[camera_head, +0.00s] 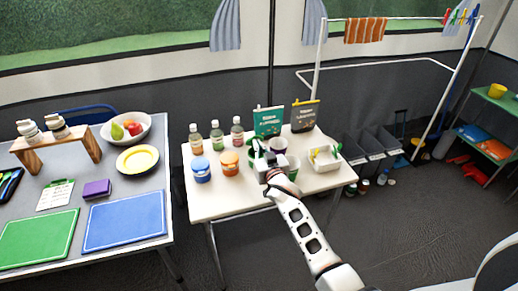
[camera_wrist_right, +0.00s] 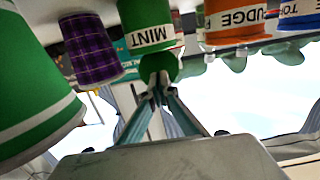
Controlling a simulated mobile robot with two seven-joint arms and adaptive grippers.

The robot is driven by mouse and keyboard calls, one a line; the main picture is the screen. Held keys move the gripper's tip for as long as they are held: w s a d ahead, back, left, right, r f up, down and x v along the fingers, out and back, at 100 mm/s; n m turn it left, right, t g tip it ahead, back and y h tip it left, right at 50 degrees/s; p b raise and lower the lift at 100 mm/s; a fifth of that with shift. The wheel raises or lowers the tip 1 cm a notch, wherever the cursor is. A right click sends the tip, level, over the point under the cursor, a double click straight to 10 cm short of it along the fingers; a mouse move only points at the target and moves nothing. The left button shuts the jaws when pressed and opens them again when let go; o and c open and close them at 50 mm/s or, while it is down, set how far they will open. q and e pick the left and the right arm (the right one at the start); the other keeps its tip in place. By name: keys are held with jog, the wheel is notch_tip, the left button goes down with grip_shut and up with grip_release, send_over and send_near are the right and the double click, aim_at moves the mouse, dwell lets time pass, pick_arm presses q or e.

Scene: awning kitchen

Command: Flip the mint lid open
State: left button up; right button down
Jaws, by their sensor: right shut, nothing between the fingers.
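The mint jar (camera_wrist_right: 150,25) is green with a white MINT label in the right wrist view. A rounded green part (camera_wrist_right: 160,67), seemingly its lid, shows at its end beside my fingertips. In the head view the green jar (camera_head: 253,157) is mostly hidden behind my right gripper (camera_head: 265,161). My right gripper, also in the right wrist view (camera_wrist_right: 158,82), is shut and empty. Its fingertips are at the rounded green part; I cannot tell whether they touch. Whether the lid is open at all is unclear. My left gripper is not in view.
An orange fudge jar (camera_head: 229,163) and a blue jar (camera_head: 201,170) stand left of the gripper. A purple checked cup (camera_head: 279,144) and a green cup (camera_head: 293,170) stand close on the right.

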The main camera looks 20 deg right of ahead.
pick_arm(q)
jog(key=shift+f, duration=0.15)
pick_arm(e)
jog(key=shift+w+r, duration=0.25)
jog(key=shift+w, duration=0.6)
jog(key=shift+s+r+p, duration=0.3)
jog(key=shift+s+p, duration=0.3)
jog(key=shift+s, duration=0.05)
jog(key=shift+s+r+p, duration=0.3)
jog(key=shift+s+p, duration=0.3)
jog(key=shift+s+r+p, duration=0.3)
jog(key=shift+s+p, duration=0.3)
jog(key=shift+s, duration=0.05)
jog(key=shift+s+r+p, duration=0.25)
jog(key=shift+s+p, duration=0.35)
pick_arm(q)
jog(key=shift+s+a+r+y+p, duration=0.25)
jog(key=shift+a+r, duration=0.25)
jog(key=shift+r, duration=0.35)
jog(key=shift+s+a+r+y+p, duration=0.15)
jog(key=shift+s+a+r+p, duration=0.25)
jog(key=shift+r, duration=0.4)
pick_arm(e)
jog(key=shift+s+d+r, duration=0.1)
jog(key=shift+s+r, duration=0.1)
jog(key=shift+s, duration=0.3)
jog(key=shift+s+r, duration=0.2)
jog(key=shift+s, duration=0.3)
